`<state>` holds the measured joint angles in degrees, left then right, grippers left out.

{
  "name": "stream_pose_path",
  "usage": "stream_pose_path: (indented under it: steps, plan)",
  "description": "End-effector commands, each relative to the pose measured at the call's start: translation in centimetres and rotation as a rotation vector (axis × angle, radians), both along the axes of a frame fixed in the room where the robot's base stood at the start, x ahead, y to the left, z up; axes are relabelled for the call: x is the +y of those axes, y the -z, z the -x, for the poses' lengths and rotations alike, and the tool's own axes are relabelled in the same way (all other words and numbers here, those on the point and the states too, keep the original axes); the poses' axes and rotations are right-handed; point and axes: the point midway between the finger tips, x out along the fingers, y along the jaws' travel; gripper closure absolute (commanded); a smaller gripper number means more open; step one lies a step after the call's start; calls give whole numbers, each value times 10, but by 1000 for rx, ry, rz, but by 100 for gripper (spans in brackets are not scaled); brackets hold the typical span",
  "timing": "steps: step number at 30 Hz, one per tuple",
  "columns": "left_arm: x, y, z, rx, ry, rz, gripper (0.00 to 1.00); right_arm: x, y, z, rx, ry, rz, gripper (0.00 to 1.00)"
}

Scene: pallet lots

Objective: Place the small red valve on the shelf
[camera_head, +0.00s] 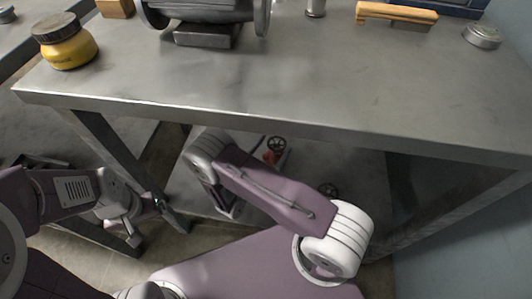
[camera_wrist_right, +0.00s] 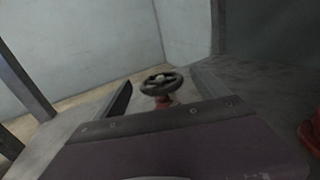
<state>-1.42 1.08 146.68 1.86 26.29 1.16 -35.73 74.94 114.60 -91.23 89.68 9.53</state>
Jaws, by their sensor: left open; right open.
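In the right wrist view, a valve with a dark round handwheel (camera_wrist_right: 161,84) and a red body (camera_wrist_right: 163,102) stands beyond and between the fingers of my right gripper (camera_wrist_right: 165,92). That gripper is open, and its plate hides the valve's base. In the head view, a red valve (camera_head: 270,157) with a dark handwheel stands on the low shelf (camera_head: 300,175), partly behind my right arm. A second dark handwheel (camera_head: 328,190) shows to its right, its body hidden. I cannot tell which is the small valve. My left gripper (camera_head: 135,220) is open and empty, low at the left.
The tabletop (camera_head: 290,90) overhangs the low shelf. On it are a yellow jar (camera_head: 66,50), a grey vise (camera_head: 205,12), a wooden brush (camera_head: 395,13) and a round tin (camera_head: 482,37). Table legs (camera_head: 120,160) flank the shelf. A red part (camera_wrist_right: 311,133) shows at the wrist view's right edge.

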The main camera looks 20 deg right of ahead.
Motion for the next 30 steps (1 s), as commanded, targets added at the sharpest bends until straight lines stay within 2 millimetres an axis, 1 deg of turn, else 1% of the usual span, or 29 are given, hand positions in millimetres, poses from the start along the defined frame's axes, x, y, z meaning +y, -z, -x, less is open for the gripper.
stream_pose_path:
  steps: [1, 3, 6, 9, 14, 30]
  plan:
    - [0, -9, 0, 0, 0, 0, 15, 11, -5, 7, 2, -7, 1, 16]
    - [0, -14, 0, 0, 0, 0, 15, 23, -5, 16, 0, -7, 1, 16]
    - [0, -19, 0, 0, 0, 0, 15, 38, -3, 27, -1, -5, 1, 16]
    - [0, -21, 0, 0, 0, 0, 15, 48, -2, 35, 0, -2, 0, 16]
    - [0, -22, 0, 0, 0, 0, 15, 52, -1, 40, 1, 1, 1, 16]
    - [0, -22, 0, 0, 0, 0, 15, 52, 0, 40, -1, 1, 1, 16]
